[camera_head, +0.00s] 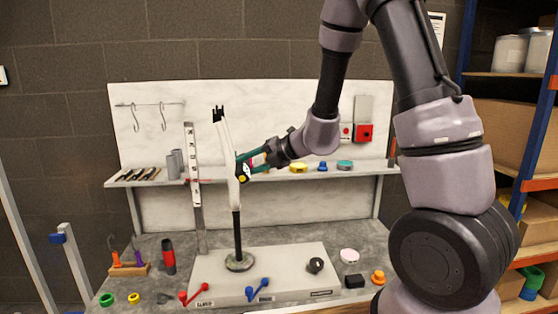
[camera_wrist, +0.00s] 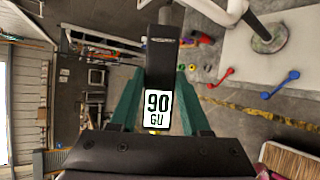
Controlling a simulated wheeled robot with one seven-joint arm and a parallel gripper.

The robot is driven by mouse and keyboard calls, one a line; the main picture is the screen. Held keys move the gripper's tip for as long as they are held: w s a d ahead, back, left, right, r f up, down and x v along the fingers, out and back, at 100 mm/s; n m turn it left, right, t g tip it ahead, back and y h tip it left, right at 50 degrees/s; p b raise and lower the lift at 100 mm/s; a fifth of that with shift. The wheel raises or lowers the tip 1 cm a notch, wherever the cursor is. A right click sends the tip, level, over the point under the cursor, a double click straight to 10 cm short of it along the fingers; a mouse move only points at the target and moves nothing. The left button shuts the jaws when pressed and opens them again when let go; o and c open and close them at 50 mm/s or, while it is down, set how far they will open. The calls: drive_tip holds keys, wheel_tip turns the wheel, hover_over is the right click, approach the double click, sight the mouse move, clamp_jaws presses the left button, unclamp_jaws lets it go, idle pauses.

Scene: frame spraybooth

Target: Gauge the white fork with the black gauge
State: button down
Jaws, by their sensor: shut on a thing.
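The white fork (camera_head: 229,145) stands upright on a black post with a round base. Part of it shows at the top of the wrist view (camera_wrist: 212,10). My gripper (camera_head: 252,164) is beside the fork's lower part, on its right in the head view. Its green fingers are shut on the black gauge (camera_wrist: 160,62), which carries a white panel reading "90 GU". The gauge's far end points toward the fork. I cannot tell whether it touches the fork. In the head view the gauge is mostly hidden by the fingers and the fork.
A pale slab (camera_head: 212,271) bears the post, with red (camera_head: 194,294) and blue (camera_head: 258,288) pieces at its front. An upright ruler-like strip (camera_head: 194,180) stands left of the fork. A shelf (camera_head: 222,178) behind holds grey cylinders and coloured discs. A red-black cylinder (camera_head: 168,257) stands left.

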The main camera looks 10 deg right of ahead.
drive_tip(key=s+a+n+g+h, duration=0.1)
drive_tip(key=s+a+n+g, duration=0.45)
drive_tip(key=s, duration=0.65)
drive_tip(key=s+a+n+g+h, duration=0.1)
drive_tip(key=s+a+n+g, duration=0.4)
drive_tip(key=s, duration=0.7)
drive_tip(key=s+a+n+g+h, duration=0.1)
drive_tip(key=s+a+n+g, duration=0.2)
drive_tip(key=s+a+n, duration=0.65)
drive_tip(key=s+d+n+t+h, duration=0.8)
drive_tip(key=s+d+n+h, duration=0.3)
drive_tip(key=s+d+n, duration=0.9)
drive_tip(key=s+n, duration=0.3)
drive_tip(key=shift+s+d, duration=0.25)
drive_tip(key=shift+s, duration=0.15)
